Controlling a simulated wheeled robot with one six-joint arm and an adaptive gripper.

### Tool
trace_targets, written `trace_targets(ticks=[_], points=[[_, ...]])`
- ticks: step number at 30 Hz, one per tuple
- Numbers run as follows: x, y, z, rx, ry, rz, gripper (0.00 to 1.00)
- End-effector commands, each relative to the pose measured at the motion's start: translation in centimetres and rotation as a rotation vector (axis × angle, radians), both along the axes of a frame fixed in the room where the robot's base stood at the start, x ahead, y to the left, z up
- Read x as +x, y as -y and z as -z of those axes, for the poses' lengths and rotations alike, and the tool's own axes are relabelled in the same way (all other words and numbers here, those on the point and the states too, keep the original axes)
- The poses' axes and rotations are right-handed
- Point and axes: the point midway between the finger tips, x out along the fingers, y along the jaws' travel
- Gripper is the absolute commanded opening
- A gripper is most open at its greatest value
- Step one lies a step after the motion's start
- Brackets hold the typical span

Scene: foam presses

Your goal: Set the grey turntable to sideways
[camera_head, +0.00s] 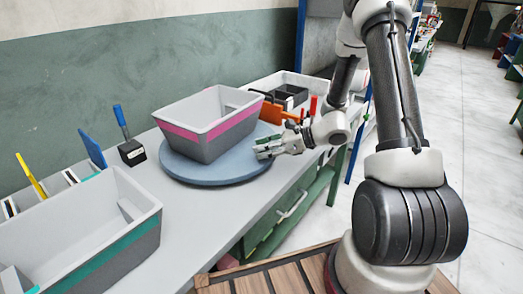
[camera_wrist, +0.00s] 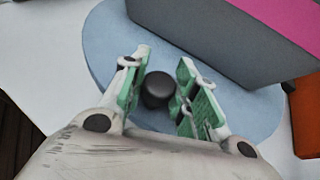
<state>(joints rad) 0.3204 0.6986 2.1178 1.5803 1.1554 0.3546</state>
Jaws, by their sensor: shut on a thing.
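The grey-blue round turntable (camera_head: 205,176) lies on the workbench in the head view. A grey bin with a pink stripe (camera_head: 208,148) stands on it, its long side set at an angle to the bench edge. In the wrist view the turntable (camera_wrist: 103,45) carries a black knob (camera_wrist: 157,92) near its rim, and the bin (camera_wrist: 190,35) is just beyond it. My gripper (camera_head: 263,148) is at the turntable's right edge. In the wrist view its green-padded fingers (camera_wrist: 159,80) are on either side of the knob, shut on it. The knob is hidden in the head view.
A grey bin with a green stripe (camera_head: 115,240) stands at the front left. A black block with a blue pen (camera_head: 131,151) is left of the turntable. An orange item (camera_head: 272,113) and a white tray (camera_head: 306,81) are behind my gripper. The wall borders the bench.

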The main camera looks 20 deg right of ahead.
Motion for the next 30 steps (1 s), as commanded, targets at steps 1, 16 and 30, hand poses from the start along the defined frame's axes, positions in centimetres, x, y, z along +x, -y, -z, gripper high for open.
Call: trace_targets(ticks=[1,16,30], points=[[0.9,0.7,-0.1,-0.002,0.008,-0.035,0.00],[2.7,2.7,-0.1,-0.004,0.001,-0.183,0.00],[2.7,2.7,0.0,-0.003,0.001,-0.181,0.49]])
